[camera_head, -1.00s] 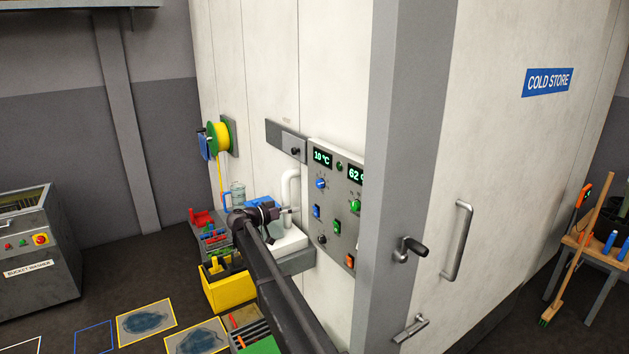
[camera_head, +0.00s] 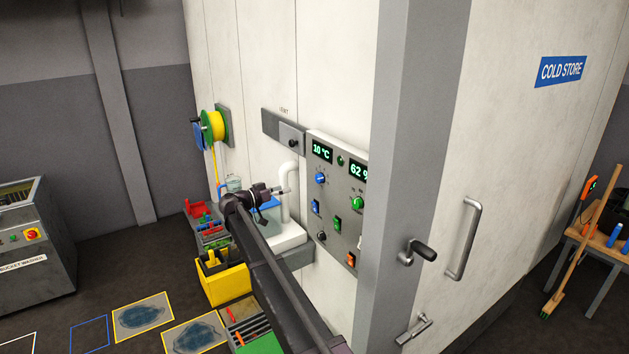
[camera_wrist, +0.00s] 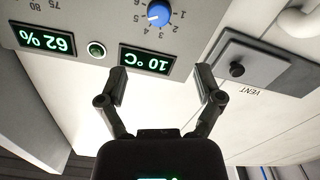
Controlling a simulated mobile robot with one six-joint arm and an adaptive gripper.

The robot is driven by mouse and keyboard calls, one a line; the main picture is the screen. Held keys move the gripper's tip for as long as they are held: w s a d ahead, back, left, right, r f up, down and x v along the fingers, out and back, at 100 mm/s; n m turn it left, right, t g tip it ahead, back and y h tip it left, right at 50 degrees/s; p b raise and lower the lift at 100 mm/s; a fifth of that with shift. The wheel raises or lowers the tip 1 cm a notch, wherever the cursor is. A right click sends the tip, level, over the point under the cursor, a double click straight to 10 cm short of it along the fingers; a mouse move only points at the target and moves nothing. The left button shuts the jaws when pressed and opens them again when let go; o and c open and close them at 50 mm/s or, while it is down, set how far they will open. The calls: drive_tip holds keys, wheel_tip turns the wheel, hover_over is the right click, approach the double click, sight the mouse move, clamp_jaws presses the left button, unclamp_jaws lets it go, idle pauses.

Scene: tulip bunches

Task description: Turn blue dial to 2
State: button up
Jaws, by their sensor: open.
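The blue dial (camera_head: 320,178) is on the grey control panel (camera_head: 334,190), below the green 10 °C display (camera_head: 321,151). In the wrist view, which shows the panel upside down, the dial (camera_wrist: 158,13) is at the top edge with printed numbers around it; its exact setting is hard to read. My gripper (camera_head: 285,190) is left of the dial in the head view, beside the white pipe. In the wrist view my gripper (camera_wrist: 161,76) has its fingers spread and empty, with the 10 °C display (camera_wrist: 148,62) between them and the dial. Nothing touches the dial.
A green dial (camera_head: 357,203), blue switch (camera_head: 315,207), green switch (camera_head: 337,223) and black knob (camera_head: 322,237) share the panel. The vent box (camera_wrist: 241,63) is beside it. The white pipe (camera_head: 287,182) stands close to my gripper. A grey door post (camera_head: 395,120) is at the right.

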sight(317, 179)
drive_tip(key=x, duration=1.3)
drive_tip(key=shift+w+d, duration=0.1)
drive_tip(key=shift+d, duration=0.2)
drive_tip(key=c, duration=1.2)
